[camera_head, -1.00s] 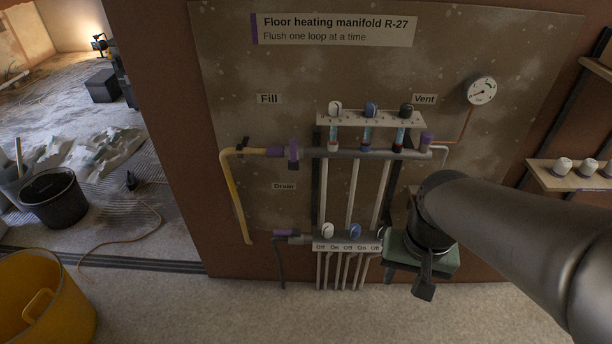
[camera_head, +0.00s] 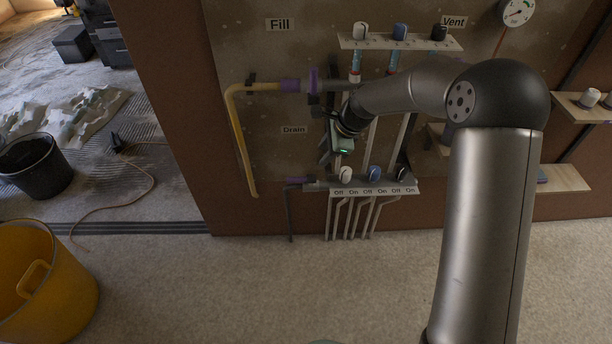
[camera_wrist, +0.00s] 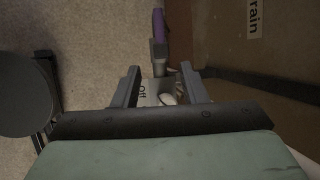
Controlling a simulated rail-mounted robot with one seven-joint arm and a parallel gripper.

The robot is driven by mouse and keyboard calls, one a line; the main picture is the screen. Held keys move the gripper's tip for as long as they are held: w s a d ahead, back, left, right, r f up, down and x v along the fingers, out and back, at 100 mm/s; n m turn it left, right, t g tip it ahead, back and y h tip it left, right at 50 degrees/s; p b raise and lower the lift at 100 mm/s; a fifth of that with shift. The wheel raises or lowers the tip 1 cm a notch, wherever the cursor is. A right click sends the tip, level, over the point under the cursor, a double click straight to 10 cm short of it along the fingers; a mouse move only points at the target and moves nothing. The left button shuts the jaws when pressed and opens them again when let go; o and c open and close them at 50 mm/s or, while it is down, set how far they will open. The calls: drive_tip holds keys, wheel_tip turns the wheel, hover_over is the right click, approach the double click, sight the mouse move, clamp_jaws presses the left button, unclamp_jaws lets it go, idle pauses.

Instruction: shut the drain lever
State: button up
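The purple drain lever (camera_head: 298,180) is at the left end of the lower manifold bar, below the "Drain" label (camera_head: 293,130). It appears to lie along the pipe. In the wrist view the purple lever (camera_wrist: 159,24) shows at top centre, beyond my fingertips, with a grey fitting below it. My gripper (camera_wrist: 158,75) is open, its two fingers apart with nothing held between them. In the head view my gripper (camera_head: 341,146) is in front of the manifold, above and to the right of the lever, apart from it. Its fingertips are hard to make out there.
A purple fill lever (camera_head: 313,86) and yellow hose (camera_head: 238,140) are up left. White (camera_head: 345,174) and blue (camera_head: 374,174) knobs sit on the lower bar, above an Off/On strip (camera_head: 374,191). A yellow bucket (camera_head: 60,285) stands left; floor before the manifold is clear.

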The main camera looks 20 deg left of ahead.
sight(303, 178)
drive_tip(key=x, duration=1.4)
drive_tip(key=shift+f+b, duration=0.15)
drive_tip(key=shift+b, duration=0.2)
drive_tip(key=shift+w, duration=0.1)
clamp_jaws()
